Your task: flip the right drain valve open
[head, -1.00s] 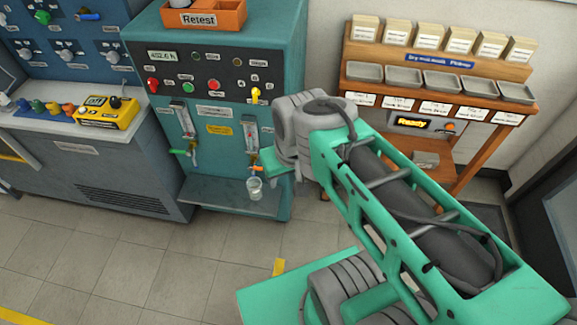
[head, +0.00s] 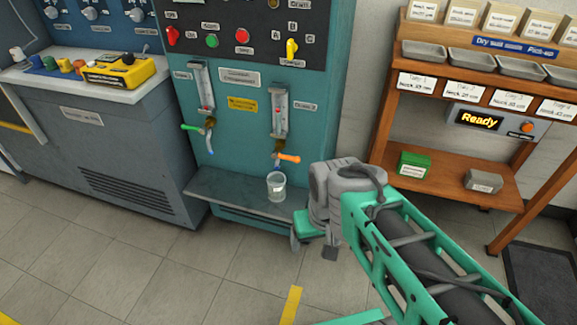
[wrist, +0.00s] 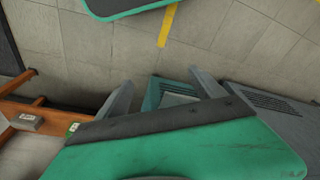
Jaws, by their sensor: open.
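The right drain valve has an orange lever (head: 288,157), lying about level, under the right gauge (head: 280,110) on the teal test bench. The left drain valve has a green lever (head: 191,127), also about level. A clear beaker (head: 276,186) stands on the bench's shelf below the right valve. My gripper (head: 313,248) is low and to the right of the beaker, in front of the shelf in the picture, apart from the orange lever. In the wrist view my gripper (wrist: 160,80) has its two grey fingers spread with nothing between them. The valves do not show clearly there.
A wooden pickup rack (head: 455,150) with trays and boxes stands to the right. A grey cabinet (head: 100,150) with a yellow meter (head: 125,71) stands to the left. The floor (head: 150,270) in front is clear.

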